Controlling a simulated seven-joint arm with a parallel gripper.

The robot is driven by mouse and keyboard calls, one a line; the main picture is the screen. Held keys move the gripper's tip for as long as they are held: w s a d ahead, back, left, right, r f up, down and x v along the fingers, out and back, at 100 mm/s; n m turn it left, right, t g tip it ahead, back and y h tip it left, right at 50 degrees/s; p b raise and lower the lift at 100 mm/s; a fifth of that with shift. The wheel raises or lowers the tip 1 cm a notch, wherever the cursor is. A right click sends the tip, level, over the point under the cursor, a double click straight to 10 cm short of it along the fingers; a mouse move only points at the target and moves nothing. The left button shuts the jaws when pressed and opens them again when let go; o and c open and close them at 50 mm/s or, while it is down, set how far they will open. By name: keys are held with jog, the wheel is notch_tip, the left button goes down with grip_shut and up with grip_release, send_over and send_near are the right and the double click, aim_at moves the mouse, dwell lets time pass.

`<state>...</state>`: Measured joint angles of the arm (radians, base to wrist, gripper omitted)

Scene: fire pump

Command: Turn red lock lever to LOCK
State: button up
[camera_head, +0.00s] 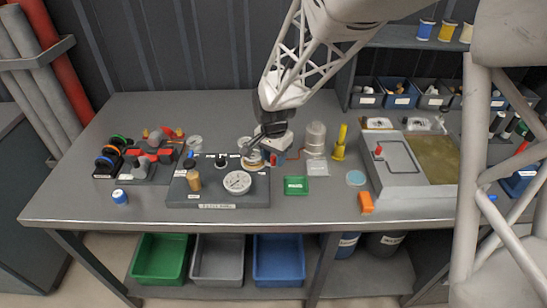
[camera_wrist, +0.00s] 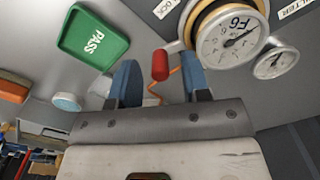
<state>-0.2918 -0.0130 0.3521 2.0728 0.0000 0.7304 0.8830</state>
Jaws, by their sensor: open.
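The red lock lever (camera_wrist: 160,65) shows in the wrist view as a rounded red grip, with a short grey stem toward the gauge housing. In the head view a small red spot beside my gripper looks like it (camera_head: 273,159). My gripper (camera_wrist: 160,82) is open, with one blue finger on each side of the red grip in the picture. I cannot tell whether either finger touches it. In the head view my gripper (camera_head: 275,148) is over the rear right of the pump panel. The LOCK label (camera_wrist: 168,7) is partly cut off at the top edge.
A round dial gauge (camera_wrist: 228,38) on a brass-coloured ring is close to the right finger. A smaller gauge (camera_wrist: 275,63) is beyond it. The green PASS tray (camera_head: 296,186) lies right of the panel (camera_head: 225,200). A silver canister (camera_head: 315,136) and yellow bottle (camera_head: 340,142) stand right of my gripper.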

aim_at(274, 157)
notch_tip(274, 157, up, 7)
jog(key=shift+r, duration=0.1)
dwell(0.4)
jog(key=s+d+r+n+t, duration=0.1)
jog(key=s+d+r+n, duration=0.2)
jog(key=s+d+r, duration=0.75)
jog(key=s+d+n, duration=0.1)
jog(key=s+d, duration=0.2)
jog(key=s, duration=0.6)
jog(key=s+d+n+t, duration=0.1)
jog(key=s+d, duration=0.3)
jog(key=s, duration=0.5)
jog(key=shift+d+r+n+t, duration=0.15)
jog(key=shift+r+n+t, duration=0.2)
jog(key=shift+n, duration=0.45)
dwell(0.7)
